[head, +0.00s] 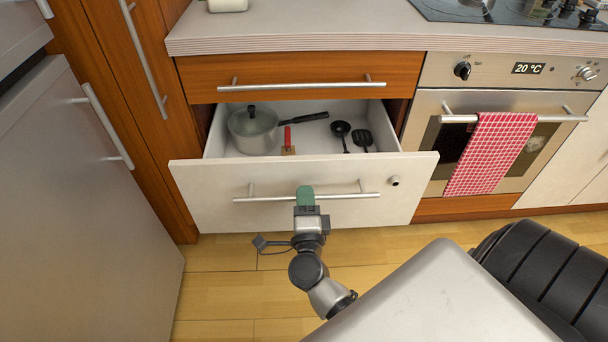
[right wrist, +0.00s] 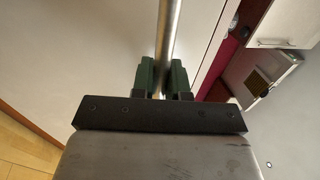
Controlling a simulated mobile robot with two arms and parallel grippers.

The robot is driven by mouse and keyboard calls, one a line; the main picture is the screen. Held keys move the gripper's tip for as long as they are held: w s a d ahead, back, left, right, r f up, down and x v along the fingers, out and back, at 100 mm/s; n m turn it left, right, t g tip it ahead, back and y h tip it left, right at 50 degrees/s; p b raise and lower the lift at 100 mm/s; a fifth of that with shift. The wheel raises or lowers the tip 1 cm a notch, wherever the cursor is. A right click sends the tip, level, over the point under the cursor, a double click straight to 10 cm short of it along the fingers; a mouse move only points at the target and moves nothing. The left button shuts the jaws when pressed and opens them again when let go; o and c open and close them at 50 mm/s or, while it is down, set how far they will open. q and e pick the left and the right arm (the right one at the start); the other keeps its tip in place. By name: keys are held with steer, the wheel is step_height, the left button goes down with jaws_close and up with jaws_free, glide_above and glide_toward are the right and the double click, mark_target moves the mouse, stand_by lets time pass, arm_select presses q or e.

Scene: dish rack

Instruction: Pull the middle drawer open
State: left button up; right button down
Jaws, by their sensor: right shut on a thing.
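The middle drawer (head: 215,208) has a white front and stands pulled out below the wooden top drawer. Its metal bar handle (head: 345,196) runs across the front. My right gripper (head: 305,195) is shut on this handle near its middle. In the right wrist view the green fingertips (right wrist: 164,78) sit on both sides of the handle bar (right wrist: 170,40). Inside the drawer lie a pot with a lid (head: 254,132), a red-handled utensil (head: 288,142) and two black utensils (head: 352,137). My left gripper is not in view.
The wooden top drawer (head: 300,72) is shut under the counter (head: 300,28). An oven (head: 430,100) with a red checked towel (head: 490,150) stands to the right. A grey appliance door (head: 70,200) is at the left. Wooden floor (head: 220,290) lies in front.

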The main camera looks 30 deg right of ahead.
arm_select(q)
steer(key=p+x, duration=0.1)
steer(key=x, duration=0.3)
arm_select(e)
steer(key=r+v, duration=0.1)
steer(key=v, duration=0.7)
steer(key=shift+s+a+r, duration=0.25)
steer(key=shift+s, duration=0.3)
steer(key=c, duration=1.1)
jaws_free()
steer(key=shift+c, duration=0.2)
steer(key=shift+s, duration=0.1)
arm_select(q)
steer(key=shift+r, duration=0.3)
arm_select(e)
steer(key=v, duration=1)
steer(key=shift+s+a, duration=0.2)
steer(key=shift+s, duration=0.05)
